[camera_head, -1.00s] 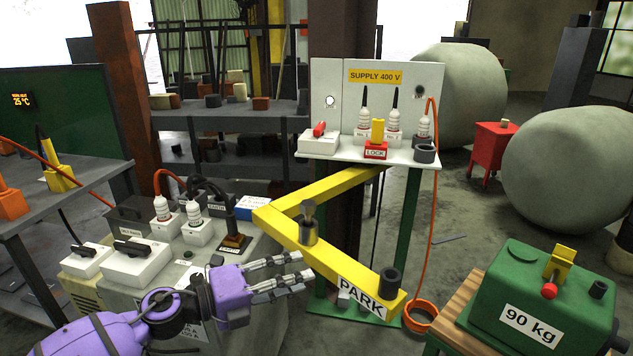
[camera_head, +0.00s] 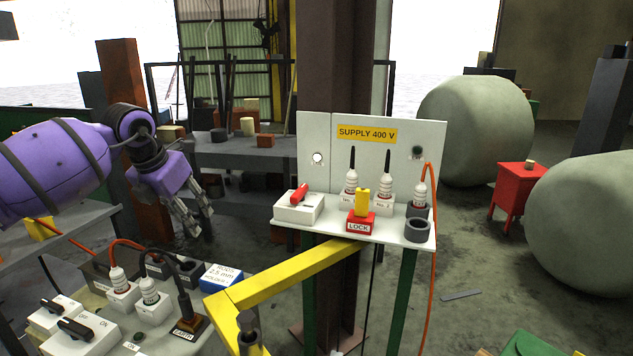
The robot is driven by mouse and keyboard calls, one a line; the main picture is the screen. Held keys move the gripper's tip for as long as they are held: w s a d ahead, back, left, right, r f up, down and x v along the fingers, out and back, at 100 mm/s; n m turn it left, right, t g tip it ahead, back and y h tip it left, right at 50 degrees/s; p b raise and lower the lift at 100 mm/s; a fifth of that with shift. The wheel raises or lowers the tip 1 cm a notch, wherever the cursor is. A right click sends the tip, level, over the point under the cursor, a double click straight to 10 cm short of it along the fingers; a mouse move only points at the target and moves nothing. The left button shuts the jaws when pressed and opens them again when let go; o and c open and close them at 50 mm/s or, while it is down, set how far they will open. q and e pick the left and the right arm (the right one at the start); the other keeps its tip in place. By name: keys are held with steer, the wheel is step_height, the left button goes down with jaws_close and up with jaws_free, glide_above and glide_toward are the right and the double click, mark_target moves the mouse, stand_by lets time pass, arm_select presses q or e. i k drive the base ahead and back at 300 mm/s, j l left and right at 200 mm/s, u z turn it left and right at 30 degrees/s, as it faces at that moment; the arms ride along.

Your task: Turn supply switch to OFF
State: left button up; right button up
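The supply switch is a white box (camera_head: 291,212) with a red handle (camera_head: 299,194), on the left end of the white shelf under the yellow "SUPPLY 400 V" sign (camera_head: 367,134). The red handle lies tilted across the top of the box; its OFF and ON marks are too small to read. My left gripper (camera_head: 198,228), purple with grey fingers, hangs in the air left of the switch, apart from it. Its fingers point down and right, spread with nothing between them. My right gripper is out of view.
A red LOCK block (camera_head: 360,223) with a yellow top stands right of the switch, with several white plugs behind it. A yellow bar (camera_head: 290,276) runs below the shelf. A bench with switches (camera_head: 86,337) and a blue box (camera_head: 221,277) lies at lower left.

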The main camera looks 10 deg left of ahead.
mark_target(298, 196)
steer(key=i+l, duration=0.75)
steer(key=i, duration=0.25)
